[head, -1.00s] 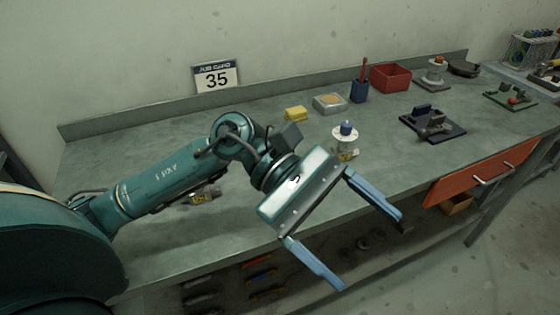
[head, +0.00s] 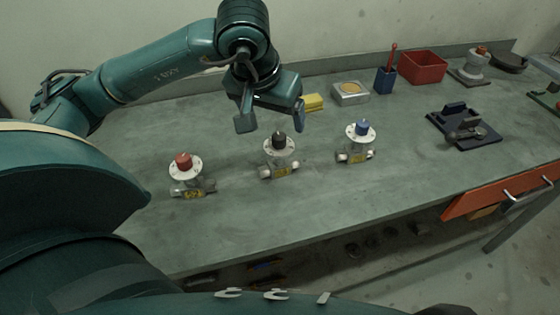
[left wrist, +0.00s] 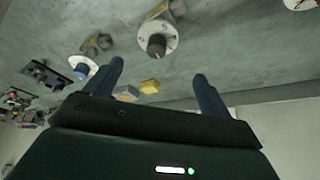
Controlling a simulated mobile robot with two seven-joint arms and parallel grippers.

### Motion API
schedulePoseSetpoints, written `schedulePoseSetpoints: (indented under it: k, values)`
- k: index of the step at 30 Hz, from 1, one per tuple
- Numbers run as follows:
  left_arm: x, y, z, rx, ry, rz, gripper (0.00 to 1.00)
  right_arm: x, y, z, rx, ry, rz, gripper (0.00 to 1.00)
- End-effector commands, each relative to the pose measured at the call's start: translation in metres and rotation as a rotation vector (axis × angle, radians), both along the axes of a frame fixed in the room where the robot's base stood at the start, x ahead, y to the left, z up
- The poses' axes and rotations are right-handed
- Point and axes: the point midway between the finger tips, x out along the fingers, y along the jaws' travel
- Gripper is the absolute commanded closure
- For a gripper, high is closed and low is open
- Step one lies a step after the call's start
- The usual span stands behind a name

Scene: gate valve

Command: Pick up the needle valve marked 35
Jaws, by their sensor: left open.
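Three valves stand on the bench, each with a white round dial and a yellow tag. The left one has a red knob (head: 184,161), the middle one a black knob (head: 279,141), the right one a blue knob (head: 361,128). The tag numbers are too small to read surely. My left gripper (head: 272,118) is open and empty, above and just behind the black-knob valve, fingers pointing down. In the left wrist view the black knob (left wrist: 157,45) lies beyond the open fingers, and the blue knob (left wrist: 82,70) is left of them. My right gripper is not in view.
Behind the valves are a yellow block (head: 313,102), a metal box (head: 350,92), a blue holder (head: 385,80) and a red bin (head: 422,66). A dark fixture (head: 463,125) sits right. An orange drawer (head: 500,190) is below the front edge. The bench front is clear.

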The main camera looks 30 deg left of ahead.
Motion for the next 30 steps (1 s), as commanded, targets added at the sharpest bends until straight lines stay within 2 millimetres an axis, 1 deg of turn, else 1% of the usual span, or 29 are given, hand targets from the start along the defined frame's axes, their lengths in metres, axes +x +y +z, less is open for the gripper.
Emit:
schedulePoseSetpoints:
  k: [1,5,7,12,16,19,25,30]
  values:
    - [0.001,0.0,-0.005,-0.001,0.003,0.0,0.17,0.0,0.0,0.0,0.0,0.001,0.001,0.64]
    - [0.004,0.0,-0.012,-0.001,0.001,0.0,0.17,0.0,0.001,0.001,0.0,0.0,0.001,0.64]
    - [0.004,-0.002,-0.019,-0.002,0.004,-0.001,0.17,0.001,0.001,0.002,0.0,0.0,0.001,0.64]
    - [0.006,-0.007,-0.044,-0.002,0.006,-0.001,0.17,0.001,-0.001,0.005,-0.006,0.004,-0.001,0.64]
    - [0.013,-0.005,-0.058,-0.003,0.003,0.001,0.17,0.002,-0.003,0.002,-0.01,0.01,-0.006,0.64]
    - [0.015,-0.005,-0.062,-0.003,0.001,0.0,0.17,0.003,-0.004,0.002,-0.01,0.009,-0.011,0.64]
    - [0.015,-0.005,-0.062,-0.003,0.0,0.0,0.18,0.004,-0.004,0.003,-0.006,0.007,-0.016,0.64]
    - [0.015,-0.005,-0.062,-0.003,-0.001,0.0,0.32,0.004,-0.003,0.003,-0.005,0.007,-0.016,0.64]
